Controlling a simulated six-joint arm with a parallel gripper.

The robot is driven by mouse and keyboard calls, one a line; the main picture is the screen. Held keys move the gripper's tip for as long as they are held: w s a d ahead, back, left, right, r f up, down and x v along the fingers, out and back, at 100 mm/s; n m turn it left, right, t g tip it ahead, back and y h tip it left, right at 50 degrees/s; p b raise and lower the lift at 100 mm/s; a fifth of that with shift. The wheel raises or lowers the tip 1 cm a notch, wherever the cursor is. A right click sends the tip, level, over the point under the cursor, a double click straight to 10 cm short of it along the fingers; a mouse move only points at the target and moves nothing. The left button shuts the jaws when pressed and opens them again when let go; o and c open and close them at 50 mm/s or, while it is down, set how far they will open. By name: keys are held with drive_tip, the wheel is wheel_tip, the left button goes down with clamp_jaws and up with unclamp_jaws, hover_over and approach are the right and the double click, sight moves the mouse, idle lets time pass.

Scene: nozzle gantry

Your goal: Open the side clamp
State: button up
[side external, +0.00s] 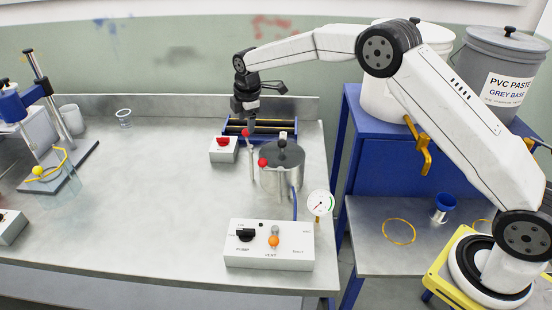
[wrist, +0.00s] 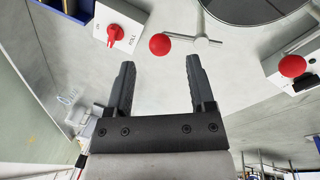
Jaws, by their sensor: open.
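A metal pot with a dark lid (side external: 282,160) stands on the bench, and part of its round lid edge shows in the wrist view (wrist: 250,8). Beside it are two red ball knobs. One knob (side external: 246,132) tops a thin upright rod by the pot; the other (side external: 262,162) is at the pot's near left side. In the wrist view, one red ball (wrist: 160,44) with a metal cross-bar (wrist: 205,41) lies just beyond my fingertips, between their lines. Another red ball (wrist: 292,66) is at right. My gripper (wrist: 160,62) is open and empty above this area.
A white box with a red switch (side external: 222,148) stands left of the pot. A blue-framed roller unit (side external: 264,128) is behind it. A control box (side external: 268,246) and pressure gauge (side external: 319,203) are in front.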

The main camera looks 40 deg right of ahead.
sight(246, 130)
drive_tip(key=shift+w+d+f, duration=0.1)
drive_tip(key=shift+w+f, duration=0.1)
drive_tip(key=shift+f, duration=0.7)
drive_tip(key=shift+w+f, duration=0.15)
drive_tip(key=shift+f, duration=0.7)
clamp_jaws()
